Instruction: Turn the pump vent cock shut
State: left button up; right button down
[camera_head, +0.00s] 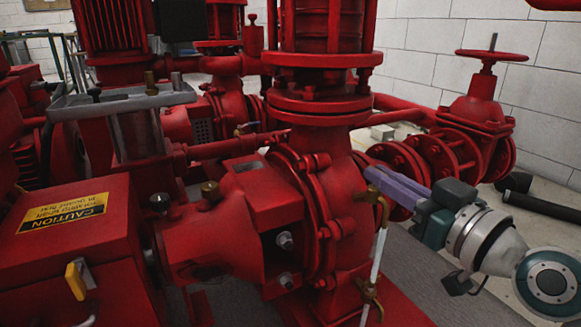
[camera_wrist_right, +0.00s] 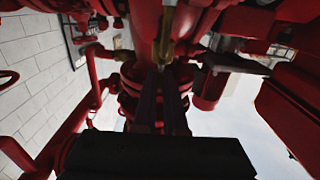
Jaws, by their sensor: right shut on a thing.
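The red pump casing (camera_head: 318,200) stands in the middle of the head view. A small brass cock (camera_head: 381,210) sits on its right side, at the top of a pale upright tube (camera_head: 378,255). I take it for the pump vent cock. My right gripper (camera_head: 372,180) reaches in from the right, its purple fingers closed at the top of the cock and hiding its handle. In the right wrist view the brass cock (camera_wrist_right: 165,45) shows straight ahead, beyond the dark fingers. The handle's angle cannot be made out. My left gripper is not in view.
A lower brass fitting (camera_head: 370,292) is at the tube's bottom. A red valve with a handwheel (camera_head: 491,56) stands at the right rear. A red box with a caution label (camera_head: 62,212) is at the left.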

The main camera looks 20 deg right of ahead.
jog(key=shift+w+a+f+m+g+h+p, duration=0.1)
jog(key=shift+a+m+g+h+p, duration=0.2)
jog(key=shift+m+g+h, duration=1.55)
jog(key=shift+w+a+r+m+g+h+p, duration=0.25)
jog(key=shift+m+g+h, duration=0.55)
jog(key=shift+m+h, duration=2.05)
jog(key=shift+a+f+m+g+h+p, duration=0.35)
jog(key=shift+m+g+h, duration=1)
jog(key=shift+h, duration=2.05)
jog(key=shift+d+r, duration=0.1)
jog(key=shift+r, duration=0.05)
jog(key=c, duration=1)
grip_release()
jog(key=shift+r, duration=0.1)
